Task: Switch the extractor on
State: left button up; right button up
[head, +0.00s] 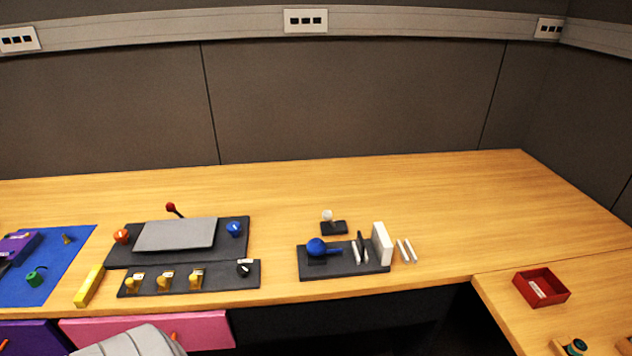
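No control is readably marked as the extractor; the labels are too small to read. A dark switch strip (218,283) lies near the front edge of the desk, left of centre. It carries several yellow switches, among them a left one (134,284), a middle one (165,281) and a right one (196,279). A black-and-white control (244,268) sits at its right end. Behind it, a dark panel (118,256) carries an orange knob (121,236), a blue knob (234,229), a grey plate (175,235) and a red-tipped lever (171,208). Neither gripper is in view.
A dark board (345,270) with a blue ball-like part (316,246) and white upright pieces stands right of the strip. A yellow block (89,286) and blue mat (62,262) lie left. A red tray (541,287) is far right. The desk behind is clear.

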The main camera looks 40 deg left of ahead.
aim_at(327, 215)
jog(key=u, duration=2.1)
jog(key=k, duration=1)
jog(key=u, duration=1.05)
jog(key=k, duration=0.35)
jog(key=u, duration=0.4)
jog(key=i, duration=1.2)
jog(key=z, duration=0.8)
jog(key=i, duration=0.75)
jog(key=z, duration=1.1)
jog(key=i, duration=0.25)
jog(key=z, duration=0.2)
